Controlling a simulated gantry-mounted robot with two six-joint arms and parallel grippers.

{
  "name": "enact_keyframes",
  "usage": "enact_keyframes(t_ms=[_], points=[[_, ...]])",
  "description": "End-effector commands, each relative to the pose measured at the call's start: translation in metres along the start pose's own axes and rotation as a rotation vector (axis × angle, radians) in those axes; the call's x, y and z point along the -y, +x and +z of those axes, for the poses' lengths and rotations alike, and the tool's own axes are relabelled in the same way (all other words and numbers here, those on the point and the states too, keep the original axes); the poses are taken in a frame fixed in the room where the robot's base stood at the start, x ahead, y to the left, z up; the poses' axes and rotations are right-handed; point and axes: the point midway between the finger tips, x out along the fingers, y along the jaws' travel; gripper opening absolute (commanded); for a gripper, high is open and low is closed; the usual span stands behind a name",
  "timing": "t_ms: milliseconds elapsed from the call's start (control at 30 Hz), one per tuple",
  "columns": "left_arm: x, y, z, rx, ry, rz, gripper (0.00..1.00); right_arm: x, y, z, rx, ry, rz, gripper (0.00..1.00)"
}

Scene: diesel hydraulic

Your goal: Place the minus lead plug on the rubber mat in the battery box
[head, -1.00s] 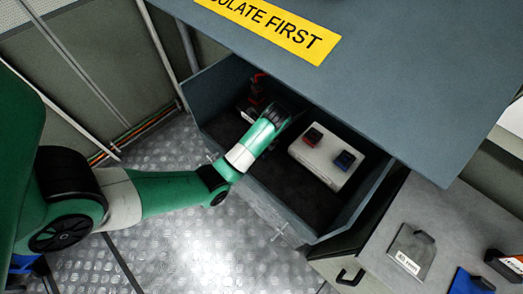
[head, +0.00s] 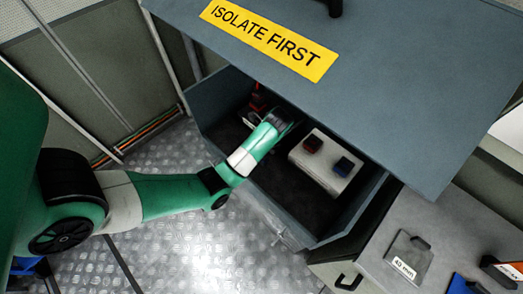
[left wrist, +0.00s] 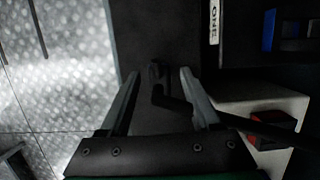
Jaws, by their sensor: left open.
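The open battery box (head: 217,110) has a dark rubber mat (head: 290,200) on its floor; the mat also shows in the left wrist view (left wrist: 155,40). My left gripper (head: 283,116) reaches into the box beside the white battery block (head: 308,170). In the left wrist view my left gripper (left wrist: 162,85) is open, its two fingers apart. A small dark plug-like piece (left wrist: 160,85), seemingly the minus lead plug, lies between the fingers, with a dark lead running right. I cannot tell whether it touches the mat. My right gripper is not in view.
A red item (head: 258,94) sits at the box's back left. A grey lid (head: 400,100) with a yellow sign (head: 268,38) overhangs the box. A grey bench (head: 425,235) stands at right.

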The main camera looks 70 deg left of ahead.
Motion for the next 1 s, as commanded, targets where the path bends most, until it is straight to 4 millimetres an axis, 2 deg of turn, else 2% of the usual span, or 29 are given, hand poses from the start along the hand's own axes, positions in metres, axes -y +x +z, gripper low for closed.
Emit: enact_keyframes(t_ms=[33, 300, 400, 533, 1000], points=[[0.000, -0.019, 0.003, 0.000, 0.001, 0.000, 0.64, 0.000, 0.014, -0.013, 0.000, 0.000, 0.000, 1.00], [0.000, -0.080, 0.003, 0.001, 0.002, 0.000, 0.64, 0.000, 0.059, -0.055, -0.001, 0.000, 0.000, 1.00], [0.000, -0.096, 0.003, 0.001, 0.001, 0.000, 0.64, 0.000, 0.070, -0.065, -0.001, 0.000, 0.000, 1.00], [0.000, -0.104, 0.001, 0.001, 0.001, 0.000, 0.64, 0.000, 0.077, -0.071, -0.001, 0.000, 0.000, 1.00], [0.000, -0.103, 0.000, 0.002, 0.000, 0.000, 0.64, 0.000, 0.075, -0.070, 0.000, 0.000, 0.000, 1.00]])
